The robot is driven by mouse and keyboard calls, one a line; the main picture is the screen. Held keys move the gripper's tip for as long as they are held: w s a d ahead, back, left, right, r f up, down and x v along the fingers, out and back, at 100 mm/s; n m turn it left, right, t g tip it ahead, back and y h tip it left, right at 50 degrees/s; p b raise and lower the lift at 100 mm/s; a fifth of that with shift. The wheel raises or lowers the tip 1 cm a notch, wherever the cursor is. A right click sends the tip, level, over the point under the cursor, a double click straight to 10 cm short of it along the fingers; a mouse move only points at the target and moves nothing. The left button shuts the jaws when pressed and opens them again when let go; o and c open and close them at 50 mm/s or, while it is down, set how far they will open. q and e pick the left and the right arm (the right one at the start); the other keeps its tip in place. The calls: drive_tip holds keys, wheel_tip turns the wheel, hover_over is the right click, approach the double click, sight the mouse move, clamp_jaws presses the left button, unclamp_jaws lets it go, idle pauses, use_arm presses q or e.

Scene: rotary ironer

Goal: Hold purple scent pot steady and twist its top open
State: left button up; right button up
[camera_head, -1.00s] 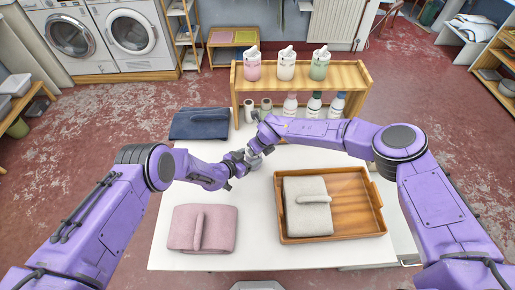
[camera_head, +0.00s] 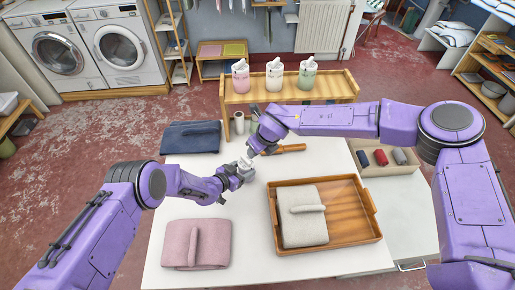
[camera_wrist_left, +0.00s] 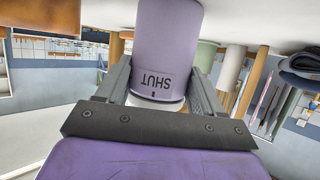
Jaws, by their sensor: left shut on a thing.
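The purple scent pot (camera_wrist_left: 165,45) fills the middle of the left wrist view, with the word SHUT upside down on it and a short dark mark beside the word. A pale band shows at its end near the gripper. My left gripper (camera_wrist_left: 160,95) is shut on the pot, one finger on each side. In the head view my left gripper (camera_head: 244,170) is over the back left of the table, and the pot is mostly hidden. My right gripper (camera_head: 256,147) is just behind and above it, pointing down toward it; its fingers are too small to read.
A wooden tray (camera_head: 350,219) with a folded grey towel (camera_head: 301,232) lies at right. A pink towel (camera_head: 195,244) lies front left, a dark blue cloth (camera_head: 190,137) back left. Behind stands a wooden shelf (camera_head: 335,90) with several pots.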

use_arm(q)
drive_tip(key=o, duration=1.3)
drive_tip(key=shift+c, duration=0.2)
drive_tip(key=v, duration=1.2)
